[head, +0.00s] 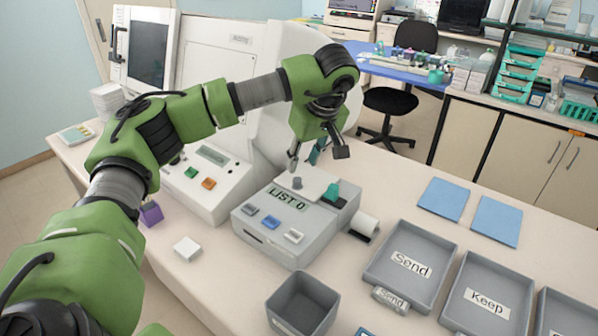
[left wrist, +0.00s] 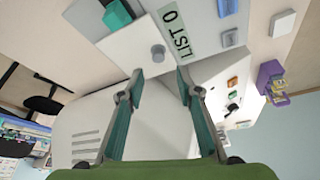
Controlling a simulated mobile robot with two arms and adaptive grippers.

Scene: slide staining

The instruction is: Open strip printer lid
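The strip printer (head: 262,246) is a grey box on the bench with a "LIST 0" display (head: 287,200); it also shows at the top of the left wrist view (left wrist: 205,52). Its pale lid (head: 316,185) looks closed and carries a small grey knob (head: 297,182). In the left wrist view the knob (left wrist: 158,52) lies just beyond the fingertips, roughly in line with the gap. My left gripper (head: 304,160) is above the lid, pointing down. Its fingers (left wrist: 160,76) are apart with nothing between them. My right gripper is not in view.
Left of the printer stands a white device (head: 212,178) with coloured buttons. A grey bin (head: 302,302) is in front, and the Send tray (head: 411,262) and Keep tray (head: 488,298) are at right. Blue mats (head: 444,198) lie behind.

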